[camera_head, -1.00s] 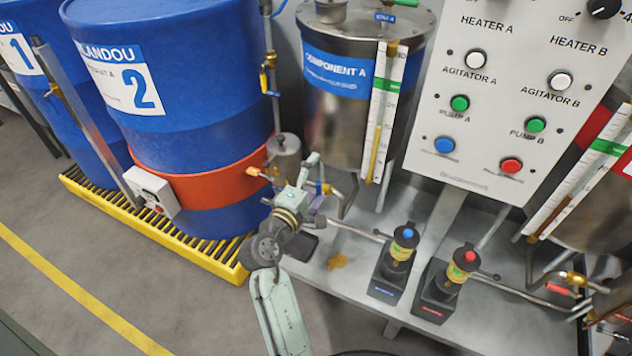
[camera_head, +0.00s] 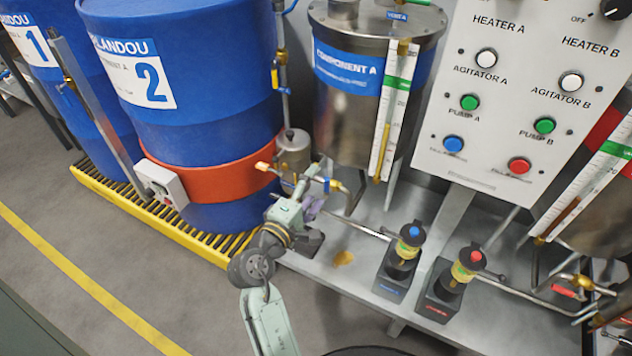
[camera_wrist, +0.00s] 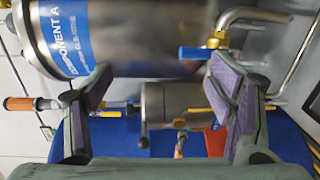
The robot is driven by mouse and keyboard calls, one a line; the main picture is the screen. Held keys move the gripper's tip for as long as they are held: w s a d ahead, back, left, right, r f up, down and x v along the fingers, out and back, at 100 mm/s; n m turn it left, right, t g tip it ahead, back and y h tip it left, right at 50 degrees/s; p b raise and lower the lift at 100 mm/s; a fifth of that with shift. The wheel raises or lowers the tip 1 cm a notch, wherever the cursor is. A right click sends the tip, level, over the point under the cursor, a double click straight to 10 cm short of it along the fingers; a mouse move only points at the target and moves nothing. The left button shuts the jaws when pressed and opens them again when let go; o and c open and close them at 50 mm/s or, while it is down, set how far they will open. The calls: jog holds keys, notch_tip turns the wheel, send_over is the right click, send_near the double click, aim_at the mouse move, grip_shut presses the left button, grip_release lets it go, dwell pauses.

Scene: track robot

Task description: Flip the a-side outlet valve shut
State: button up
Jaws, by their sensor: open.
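The A-side outlet valve has a brass body and a blue lever (camera_head: 328,184). It sits on the pipe under the steel Component A tank (camera_head: 345,105). In the wrist view the blue lever (camera_wrist: 195,53) lies level in the picture, beside the right finger's tip, with its brass body (camera_wrist: 217,41) to the right. I cannot tell whether the finger touches it. My gripper (camera_head: 312,198) is just below and left of the valve in the head view. In the wrist view my gripper (camera_wrist: 160,80) has its two fingers wide apart with nothing held between them.
An orange-handled valve (camera_head: 264,166) and a small steel canister (camera_head: 293,152) stand close to my gripper. Blue drums (camera_head: 195,60) are at left on a yellow-edged pallet (camera_head: 150,217). Two pump units (camera_head: 397,270) stand on the grey bench. A control panel (camera_head: 500,110) is at right.

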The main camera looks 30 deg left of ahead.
jog(key=s, duration=0.6)
jog(key=shift+s+f, duration=0.2)
jog(key=shift+s, duration=0.2)
jog(key=shift+a, duration=0.1)
jog(key=shift+w+r, duration=0.1)
dwell(0.7)
